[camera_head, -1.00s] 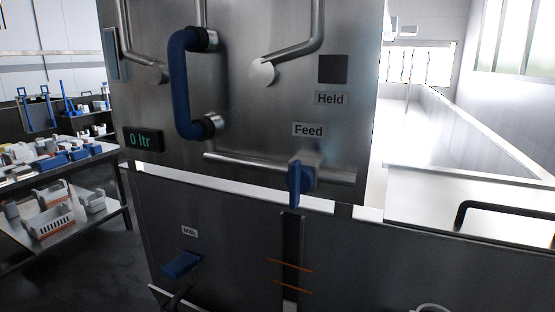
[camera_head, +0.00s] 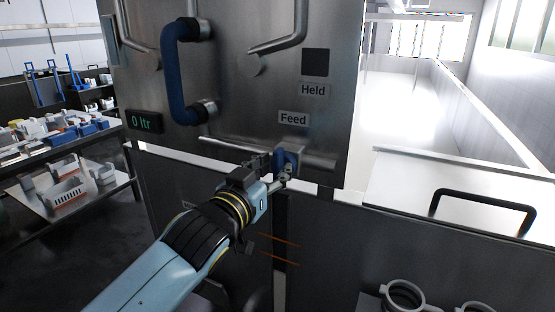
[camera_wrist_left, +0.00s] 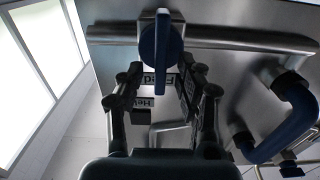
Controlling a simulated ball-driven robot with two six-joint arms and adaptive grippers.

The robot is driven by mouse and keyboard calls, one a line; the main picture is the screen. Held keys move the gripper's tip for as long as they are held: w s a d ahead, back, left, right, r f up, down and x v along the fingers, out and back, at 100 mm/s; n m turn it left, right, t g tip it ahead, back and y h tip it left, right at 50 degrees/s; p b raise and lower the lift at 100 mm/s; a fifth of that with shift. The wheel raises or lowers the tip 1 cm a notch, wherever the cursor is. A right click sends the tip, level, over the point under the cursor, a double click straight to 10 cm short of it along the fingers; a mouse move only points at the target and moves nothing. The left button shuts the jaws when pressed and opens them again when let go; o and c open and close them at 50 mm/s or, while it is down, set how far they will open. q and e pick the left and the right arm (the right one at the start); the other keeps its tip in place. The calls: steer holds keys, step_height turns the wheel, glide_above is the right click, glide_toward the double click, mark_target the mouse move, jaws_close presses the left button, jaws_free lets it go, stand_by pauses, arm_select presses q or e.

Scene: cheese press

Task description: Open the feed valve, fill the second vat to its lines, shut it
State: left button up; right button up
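The blue feed valve handle (camera_head: 291,156) sits on a horizontal pipe below the "Feed" label (camera_head: 293,118). In the left wrist view the blue handle (camera_wrist_left: 162,48) lies in line with the pipe's crossing direction, just beyond and between my fingertips. My left gripper (camera_head: 276,172) is at the valve, partly covering it; in the left wrist view its fingers (camera_wrist_left: 163,78) are apart, with nothing clearly held. The vat front (camera_head: 330,235) has a dark vertical strip with two orange lines (camera_head: 280,249). The display (camera_head: 145,121) reads 0 ltr. My right gripper is not in view.
A large blue door handle (camera_head: 175,75) stands out left of the valve; it also shows in the left wrist view (camera_wrist_left: 290,120). My left forearm hides the lower left panel. White rings (camera_head: 404,293) stand at the bottom right. Shelves with boxes (camera_head: 65,196) are at left.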

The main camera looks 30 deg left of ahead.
arm_select(q)
steer(key=shift+w+a, duration=0.1)
steer(key=shift+w, duration=1.1)
jaws_close()
